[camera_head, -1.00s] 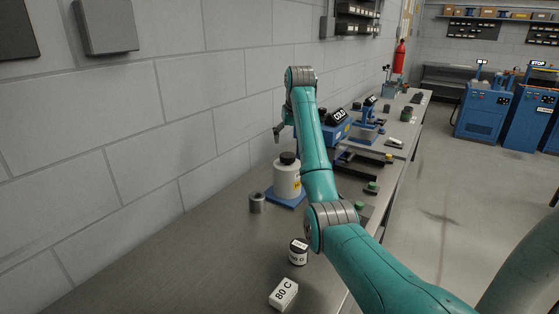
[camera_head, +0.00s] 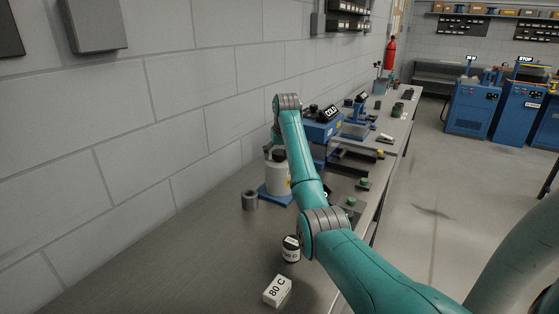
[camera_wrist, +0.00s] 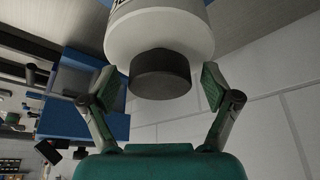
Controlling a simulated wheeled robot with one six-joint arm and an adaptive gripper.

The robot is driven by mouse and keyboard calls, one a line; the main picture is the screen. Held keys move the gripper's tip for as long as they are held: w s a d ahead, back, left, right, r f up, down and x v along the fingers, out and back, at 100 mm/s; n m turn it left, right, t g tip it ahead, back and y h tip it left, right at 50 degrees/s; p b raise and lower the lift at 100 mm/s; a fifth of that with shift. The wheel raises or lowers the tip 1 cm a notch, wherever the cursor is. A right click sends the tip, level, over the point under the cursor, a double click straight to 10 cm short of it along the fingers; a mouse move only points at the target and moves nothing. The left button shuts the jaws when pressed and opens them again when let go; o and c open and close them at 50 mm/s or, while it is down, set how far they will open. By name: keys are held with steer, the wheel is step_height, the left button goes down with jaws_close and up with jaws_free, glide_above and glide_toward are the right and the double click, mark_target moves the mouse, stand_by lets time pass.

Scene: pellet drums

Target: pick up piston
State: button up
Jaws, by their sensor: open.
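No part that I can name for sure as the piston shows. A short grey metal cylinder (camera_head: 250,201) stands upright on the bench, left of a white bottle (camera_head: 276,182) with a dark cap. The bottle stands on a blue base (camera_head: 268,194). My gripper (camera_head: 268,152) is beside the bottle's top, partly hidden by my arm. In the wrist view my gripper (camera_wrist: 158,87) is open, its two fingers apart on either side of the dark cap (camera_wrist: 160,73). I cannot tell whether either finger touches the bottle.
A small dark jar with a white label (camera_head: 291,248) and a white block marked 80 C (camera_head: 277,291) stand near the front. A blue machine with a COLD display (camera_head: 322,125) is behind the bottle. The wall (camera_head: 170,120) runs along the left. The bench's front left is clear.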

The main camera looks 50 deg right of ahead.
steer(key=c, duration=1.3)
